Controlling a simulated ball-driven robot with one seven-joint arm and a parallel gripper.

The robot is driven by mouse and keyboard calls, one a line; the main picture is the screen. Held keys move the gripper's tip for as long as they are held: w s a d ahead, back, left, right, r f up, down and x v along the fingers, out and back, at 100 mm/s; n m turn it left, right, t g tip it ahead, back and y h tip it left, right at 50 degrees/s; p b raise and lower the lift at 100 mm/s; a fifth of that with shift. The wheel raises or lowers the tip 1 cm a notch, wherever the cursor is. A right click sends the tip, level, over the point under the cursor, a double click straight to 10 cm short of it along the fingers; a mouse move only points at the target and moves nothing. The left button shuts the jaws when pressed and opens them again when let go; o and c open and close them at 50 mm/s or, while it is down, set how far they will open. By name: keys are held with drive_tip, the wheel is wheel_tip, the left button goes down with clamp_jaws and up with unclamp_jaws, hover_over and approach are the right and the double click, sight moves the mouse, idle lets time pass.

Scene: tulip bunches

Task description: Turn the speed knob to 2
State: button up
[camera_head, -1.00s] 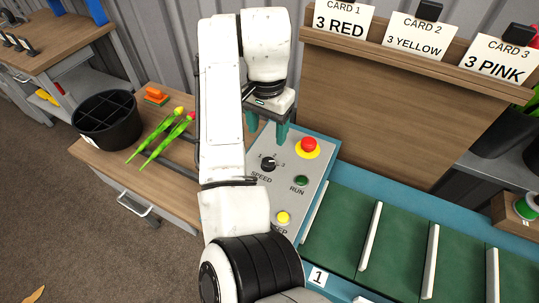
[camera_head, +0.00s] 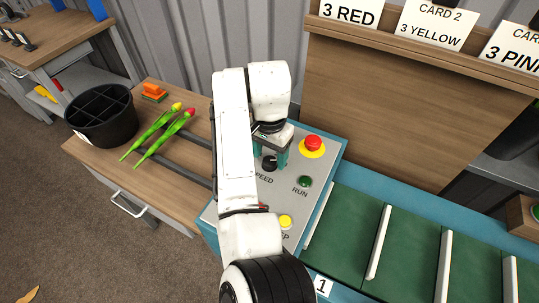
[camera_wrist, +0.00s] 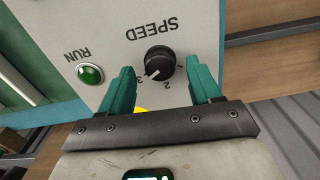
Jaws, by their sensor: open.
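The black speed knob (camera_head: 269,164) stands on the grey control panel (camera_head: 290,205); its number marks are mostly hidden by my arm in the head view. In the wrist view, the panel is upside down and the knob (camera_wrist: 160,62) lies between my two green fingers. Its white pointer slants to the lower left, seemingly toward the 3 mark; the exact setting is hard to read. My gripper (camera_wrist: 163,76) is open, with a finger on each side of the knob and gaps visible between. It also shows over the knob in the head view (camera_head: 271,156).
A red stop button (camera_head: 313,144), a green RUN button (camera_head: 304,181) and a yellow button (camera_head: 285,222) sit close by on the panel. The green conveyor (camera_head: 350,225) is to the right. Tulips (camera_head: 160,133) and a black bucket (camera_head: 104,118) are on the left table.

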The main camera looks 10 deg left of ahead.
drive_tip(key=shift+f, duration=0.65)
drive_tip(key=shift+c, duration=0.4)
drive_tip(key=c, duration=1)
drive_tip(key=shift+o, duration=0.2)
